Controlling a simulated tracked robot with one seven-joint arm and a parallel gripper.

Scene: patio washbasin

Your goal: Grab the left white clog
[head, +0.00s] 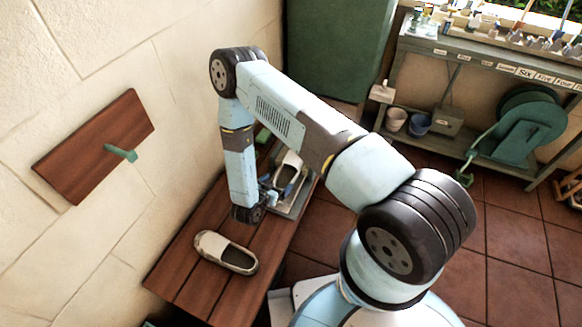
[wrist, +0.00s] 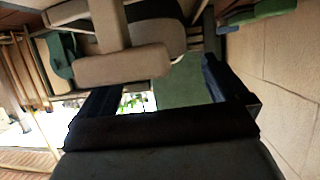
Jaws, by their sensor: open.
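Two white clogs show in the head view. One white clog (head: 226,252) lies on the near part of the wooden bench, at the left in the picture, dark opening up. The other white clog (head: 290,172) lies farther back and right, on a grey tray (head: 297,206). My gripper (head: 270,197) is low over the bench, between the two and closer to the clog on the tray, partly hidden by my arm. In the wrist view its dark fingers (wrist: 160,90) are apart with nothing clearly between them.
The wooden bench (head: 190,278) stands against the pale stone wall (head: 110,40). A wooden board with a green peg (head: 95,145) is on that wall. A green cabinet (head: 335,45) stands behind, and a shelf with pots is at the right.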

